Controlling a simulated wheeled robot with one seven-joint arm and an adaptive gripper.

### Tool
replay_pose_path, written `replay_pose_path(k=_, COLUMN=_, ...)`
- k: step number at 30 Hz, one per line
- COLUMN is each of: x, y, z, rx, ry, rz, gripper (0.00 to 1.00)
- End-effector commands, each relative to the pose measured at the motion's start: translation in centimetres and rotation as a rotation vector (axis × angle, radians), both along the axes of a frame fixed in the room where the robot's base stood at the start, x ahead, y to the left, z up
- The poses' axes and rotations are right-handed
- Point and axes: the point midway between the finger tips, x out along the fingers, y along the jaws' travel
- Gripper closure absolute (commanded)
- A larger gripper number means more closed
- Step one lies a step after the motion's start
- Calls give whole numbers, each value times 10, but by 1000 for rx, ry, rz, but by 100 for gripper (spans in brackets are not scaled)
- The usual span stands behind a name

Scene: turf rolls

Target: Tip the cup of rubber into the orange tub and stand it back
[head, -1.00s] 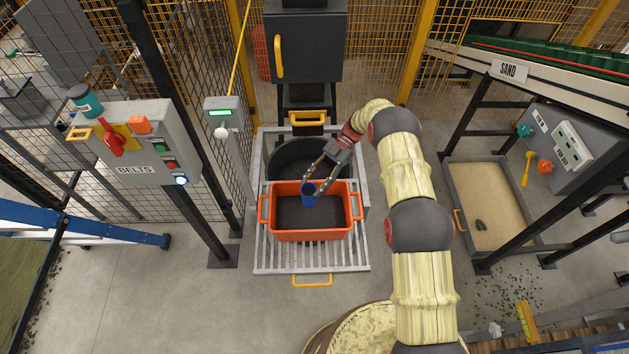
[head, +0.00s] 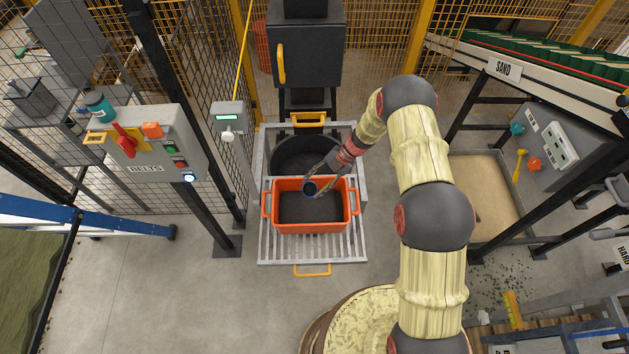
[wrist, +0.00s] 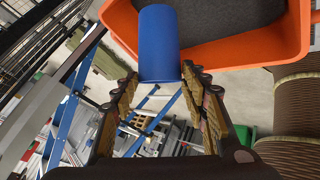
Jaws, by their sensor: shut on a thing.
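The blue cup (head: 305,190) is over the orange tub (head: 312,227), near its back middle. In the head view its rim and dark inside face up toward the camera, so it looks about upright; I cannot tell whether rubber is left inside. In the wrist view the cup (wrist: 159,45) shows its plain blue side, and the tub (wrist: 240,55) lies behind it. My gripper (head: 318,187) is shut on the cup, with a finger on either side. Dark rubber (head: 295,210) covers the tub's floor.
The tub stands on a slatted metal grate (head: 312,248). A black round bin (head: 290,150) sits right behind it, below a dark machine (head: 315,55). A grey post (head: 232,150) stands to the left. The floor in front is clear.

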Motion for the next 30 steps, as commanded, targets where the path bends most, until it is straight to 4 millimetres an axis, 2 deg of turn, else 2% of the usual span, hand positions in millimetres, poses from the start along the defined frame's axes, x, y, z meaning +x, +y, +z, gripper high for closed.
replay_pose_path(k=9, x=-9, y=0, z=-3, rx=-10, ry=-186, rz=-1, gripper=97)
replay_pose_path(k=30, x=-20, y=1, z=-1, rx=-13, ry=-367, rz=0, gripper=97)
